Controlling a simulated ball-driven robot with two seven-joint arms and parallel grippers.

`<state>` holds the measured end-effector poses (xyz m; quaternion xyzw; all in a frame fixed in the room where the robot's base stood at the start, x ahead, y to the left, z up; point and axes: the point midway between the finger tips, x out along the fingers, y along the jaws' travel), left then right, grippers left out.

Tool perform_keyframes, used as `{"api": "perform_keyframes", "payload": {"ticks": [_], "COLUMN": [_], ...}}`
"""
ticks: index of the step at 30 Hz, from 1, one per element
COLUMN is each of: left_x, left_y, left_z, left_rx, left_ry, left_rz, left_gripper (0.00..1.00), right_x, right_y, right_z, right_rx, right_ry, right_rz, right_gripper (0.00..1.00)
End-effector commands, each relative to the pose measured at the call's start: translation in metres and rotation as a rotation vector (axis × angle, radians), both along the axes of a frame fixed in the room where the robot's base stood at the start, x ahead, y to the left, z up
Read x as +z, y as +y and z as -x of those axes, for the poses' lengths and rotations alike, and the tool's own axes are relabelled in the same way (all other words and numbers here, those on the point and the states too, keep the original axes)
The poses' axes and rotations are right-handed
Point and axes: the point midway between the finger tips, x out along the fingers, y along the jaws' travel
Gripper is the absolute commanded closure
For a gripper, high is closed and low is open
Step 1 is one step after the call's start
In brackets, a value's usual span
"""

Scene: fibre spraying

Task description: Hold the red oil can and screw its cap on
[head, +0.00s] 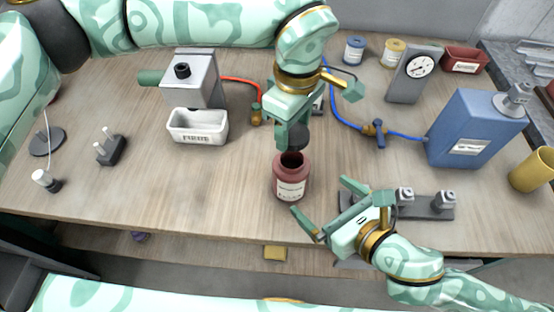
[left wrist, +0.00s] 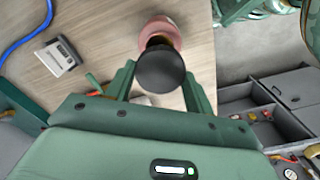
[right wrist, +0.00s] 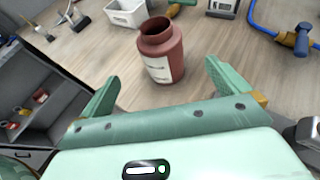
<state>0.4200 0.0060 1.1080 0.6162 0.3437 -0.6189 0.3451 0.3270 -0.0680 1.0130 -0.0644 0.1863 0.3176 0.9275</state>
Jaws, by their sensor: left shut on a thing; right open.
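The red oil can (head: 290,187) stands upright and uncapped near the table's front middle, its pale label facing front. In the right wrist view the can (right wrist: 165,62) shows its open mouth. My left gripper (head: 293,134) is shut on the black cap (left wrist: 160,70) and holds it above the can's mouth; the exact gap is hard to tell. In the left wrist view the cap partly hides the can (left wrist: 163,32). My right gripper (head: 321,197) is open and empty, in front and right of the can. The can lies ahead of its spread fingers (right wrist: 161,80), not between them.
A white tray (head: 199,127) and a grey box (head: 200,77) stand behind left. A dark fixture strip (head: 428,212) lies right of my right gripper. A blue canister (head: 474,125) with a blue hose stands at right.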

Motion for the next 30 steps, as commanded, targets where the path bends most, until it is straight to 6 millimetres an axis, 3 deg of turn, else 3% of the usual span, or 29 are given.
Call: {"api": "perform_keyframes", "payload": {"ticks": [16,30], "left_x": [0.0,0.0], "left_y": [0.0,0.0], "left_z": [0.0,0.0], "left_rx": [0.0,0.0], "left_ry": [0.0,0.0], "left_rz": [0.0,0.0], "left_gripper": [0.68,0.68], "right_x": [-0.003,-0.034], "right_y": [0.004,0.051], "right_z": [-0.006,-0.065], "right_rx": [-0.001,-0.001], "right_ry": [-0.002,-0.001], "right_rz": [-0.001,0.0], "right_gripper": [0.0,0.0]}}
